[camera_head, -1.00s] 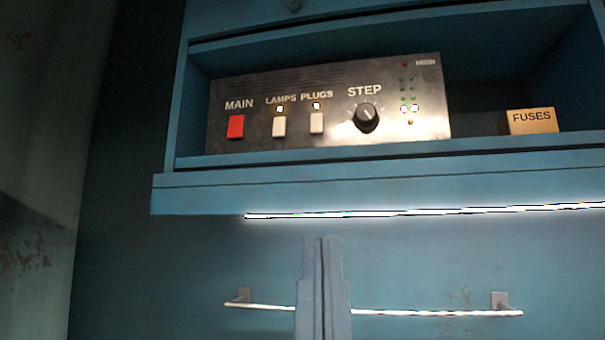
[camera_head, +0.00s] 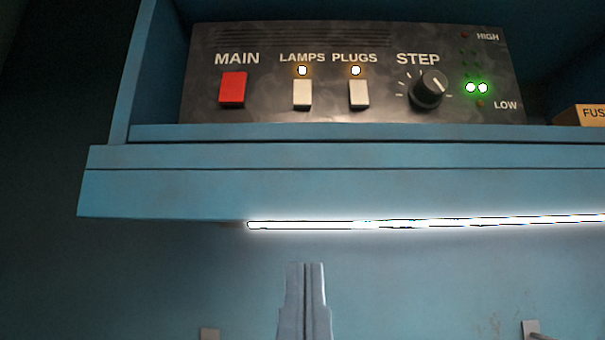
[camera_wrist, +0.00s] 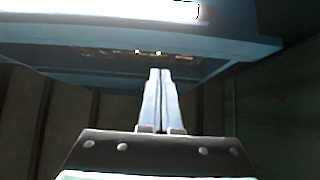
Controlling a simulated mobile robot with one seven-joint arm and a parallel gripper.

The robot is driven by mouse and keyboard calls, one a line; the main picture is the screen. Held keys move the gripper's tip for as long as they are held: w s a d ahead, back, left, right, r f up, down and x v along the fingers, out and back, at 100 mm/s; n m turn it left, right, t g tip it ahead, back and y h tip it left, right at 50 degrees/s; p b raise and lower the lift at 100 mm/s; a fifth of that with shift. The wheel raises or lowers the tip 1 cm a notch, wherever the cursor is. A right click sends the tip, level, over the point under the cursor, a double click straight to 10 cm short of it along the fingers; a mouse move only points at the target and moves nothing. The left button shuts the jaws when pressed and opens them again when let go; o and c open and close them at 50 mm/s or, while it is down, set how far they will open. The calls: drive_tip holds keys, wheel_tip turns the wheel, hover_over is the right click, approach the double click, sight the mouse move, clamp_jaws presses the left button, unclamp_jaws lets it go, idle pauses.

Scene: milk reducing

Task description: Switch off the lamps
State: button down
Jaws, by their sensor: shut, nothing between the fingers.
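The control panel (camera_head: 250,110) stands in the shelf compartment. Its LAMPS switch (camera_head: 302,95) is a white rocker with a lit amber light above it. The PLUGS switch (camera_head: 359,95) beside it also has a lit light. A red MAIN switch (camera_head: 233,90) is at the left. The lamp strip (camera_head: 400,223) under the shelf glows white. My gripper (camera_head: 306,265) is shut and empty, below the shelf and lamp strip, apart from the panel. In the wrist view my gripper (camera_wrist: 160,72) points up toward the shelf's underside, and the panel shows only as small lights.
The shelf's front ledge (camera_head: 200,190) juts out between my gripper and the panel. A STEP knob (camera_head: 428,90) is right of the switches. A FUSES box (camera_head: 592,115) sits at the right. A rail bracket (camera_head: 531,330) is on the wall below.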

wheel_tip(320, 180, up, 17)
drive_tip(key=w+g+p, duration=0.2)
drive_tip(key=p, duration=0.8)
drive_tip(key=shift+w+r+p, duration=0.15)
drive_tip(key=shift+w+p, duration=0.15)
drive_tip(key=shift+p, duration=0.05)
drive_tip(key=p, duration=0.6)
approach(303, 92)
wheel_tip(303, 92, up, 5)
drive_tip(key=w, duration=0.1)
drive_tip(key=w+f+p, duration=0.1)
drive_tip(key=w, duration=0.1)
drive_tip(key=shift+w, duration=0.2)
drive_tip(key=shift+w+f+p, duration=0.2)
drive_tip(key=shift+w+p, duration=0.2)
drive_tip(key=shift+w, duration=0.25)
drive_tip(key=shift+f, duration=0.1)
